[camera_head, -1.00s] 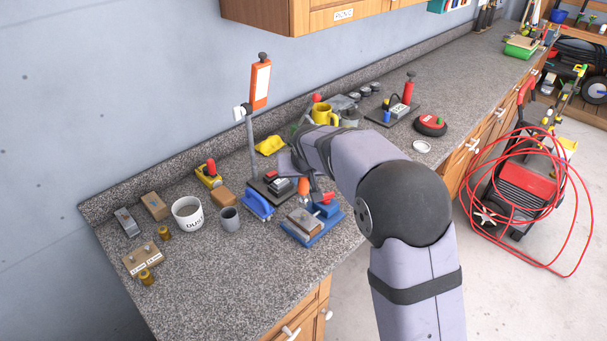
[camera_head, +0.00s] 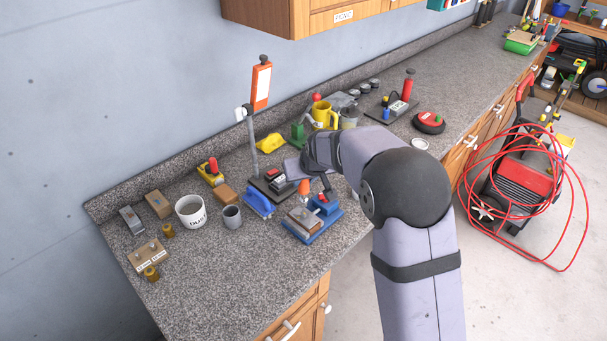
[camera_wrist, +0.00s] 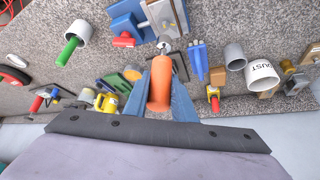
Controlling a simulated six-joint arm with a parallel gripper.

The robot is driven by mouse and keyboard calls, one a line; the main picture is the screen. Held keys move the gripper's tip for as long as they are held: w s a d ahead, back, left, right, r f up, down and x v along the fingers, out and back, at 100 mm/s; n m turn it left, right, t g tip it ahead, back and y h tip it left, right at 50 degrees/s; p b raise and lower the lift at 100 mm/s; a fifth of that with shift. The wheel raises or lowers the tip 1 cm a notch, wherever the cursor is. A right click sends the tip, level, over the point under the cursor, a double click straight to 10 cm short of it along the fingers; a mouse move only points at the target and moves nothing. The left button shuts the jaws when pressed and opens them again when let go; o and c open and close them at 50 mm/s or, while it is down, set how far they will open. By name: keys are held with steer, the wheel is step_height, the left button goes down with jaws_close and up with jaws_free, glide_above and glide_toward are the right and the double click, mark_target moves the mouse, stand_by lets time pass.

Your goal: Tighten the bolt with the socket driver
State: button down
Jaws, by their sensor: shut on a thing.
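My gripper (camera_wrist: 162,72) is shut on the socket driver (camera_wrist: 160,88), which has an orange handle and a grey metal end pointing away from the wrist. In the head view the orange handle (camera_head: 304,187) shows just above the blue vise (camera_head: 300,234), which holds a block with a metal plate (camera_head: 305,217). The vise also shows at the top of the wrist view (camera_wrist: 127,28). The driver's end lies near the plate's edge in the wrist view; I cannot tell whether it touches anything. The bolt is too small to make out clearly.
A blue brush-like tool (camera_head: 258,203), a grey cup (camera_head: 232,217) and a white DUST tub (camera_head: 190,212) stand left of the vise. A lamp stand with an orange head (camera_head: 261,86) rises behind. The counter's front left is clear (camera_head: 225,285).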

steer(key=shift+r, duration=0.15)
steer(key=shift+w+f+n+b, duration=0.1)
steer(key=shift+f+n+b, duration=0.25)
steer(key=shift+n+b, duration=0.1)
steer(key=shift+r+n+y+b, duration=0.1)
steer(key=shift+n+y+b, duration=0.15)
steer(key=shift+y+b, duration=0.25)
steer(key=shift+r, duration=0.15)
steer(key=shift+f+n+g+b, duration=0.25)
steer(key=shift+n+b, duration=0.25)
steer(key=shift+b, duration=0.4)
steer(key=shift+n+y+b, duration=0.4)
steer(key=shift+n+b, duration=0.1)
steer(key=shift+b, duration=0.4)
steer(key=shift+n+g+b, duration=0.35)
steer(key=shift+n+b, duration=0.05)
steer(key=shift+b, duration=0.2)
steer(key=shift+r+n+y+b, duration=0.1)
steer(key=shift+n+y+b, duration=0.3)
steer(key=shift+n, duration=0.1)
steer(key=shift+r+n+g, duration=0.15)
steer(key=shift+n+g, duration=0.15)
